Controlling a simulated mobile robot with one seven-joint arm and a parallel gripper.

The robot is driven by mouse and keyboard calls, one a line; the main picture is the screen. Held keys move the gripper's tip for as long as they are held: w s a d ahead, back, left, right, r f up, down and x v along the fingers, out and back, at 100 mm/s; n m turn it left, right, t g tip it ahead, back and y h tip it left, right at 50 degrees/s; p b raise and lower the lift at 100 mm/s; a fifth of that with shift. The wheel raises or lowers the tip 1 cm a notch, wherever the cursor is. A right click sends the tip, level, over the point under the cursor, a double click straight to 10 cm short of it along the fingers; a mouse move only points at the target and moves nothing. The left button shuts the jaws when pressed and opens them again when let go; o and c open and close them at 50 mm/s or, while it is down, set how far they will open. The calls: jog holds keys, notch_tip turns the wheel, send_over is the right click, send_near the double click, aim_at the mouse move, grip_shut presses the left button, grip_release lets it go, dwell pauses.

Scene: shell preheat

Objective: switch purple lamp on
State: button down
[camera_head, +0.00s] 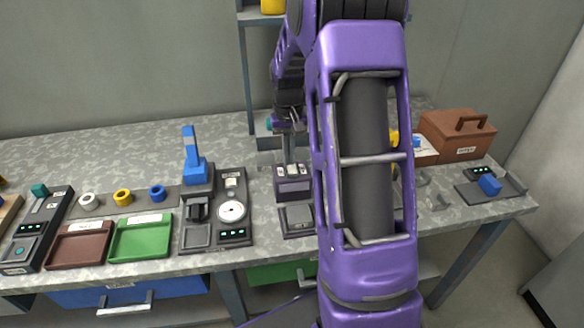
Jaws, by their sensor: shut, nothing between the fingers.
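My arm crosses the middle of the view, and my gripper (288,148) points down over the bench beyond it. Its fingers look shut and empty. Just below it stands a small dark purple box (293,187) with a white label on its front and small pale parts on top. I cannot tell whether the fingertips touch it. I cannot make out a clearly lit purple lamp, and I cannot be sure that this box is the lamp. My arm hides the bench just right of the box.
Left of the box are a dial station (231,211) and a blue lever (193,160). Green (141,238) and brown (79,246) trays lie further left. A brown toolbox (457,134) and a blue block (489,185) are at right. The back left bench is bare.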

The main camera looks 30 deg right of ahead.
aim_at(289, 169)
jog(key=shift+f+b, duration=0.55)
jog(key=shift+f, duration=0.35)
dwell(0.3)
jog(key=shift+r+p, duration=2.7)
jog(key=shift+r, duration=0.85)
